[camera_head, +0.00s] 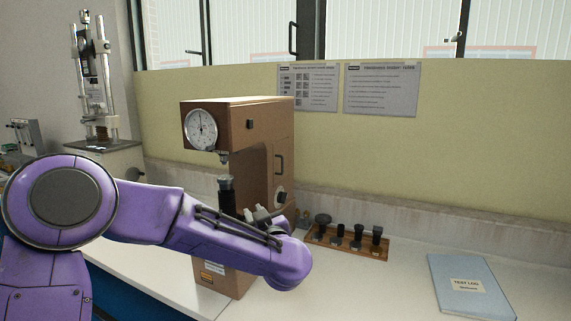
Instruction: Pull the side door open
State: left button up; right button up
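A brown hardness tester (235,112) with a round white dial (201,129) stands on the bench in the middle. Its side door (284,145) is on the right-hand side face and looks closed, with a dark upright handle (279,164). My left arm comes in from the left and crosses in front of the tester's lower part. My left gripper (259,214) is partly hidden behind the forearm and wrist, below the handle and apart from it. I cannot make out its finger opening. My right gripper is not in view.
A wooden rack (345,243) with several dark-knobbed parts lies right of the tester. A blue test log (468,287) lies at the far right. Another tester (98,100) stands at the back left. The white bench between rack and log is clear.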

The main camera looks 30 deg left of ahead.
aim_at(280, 148)
jog(key=i, duration=0.95)
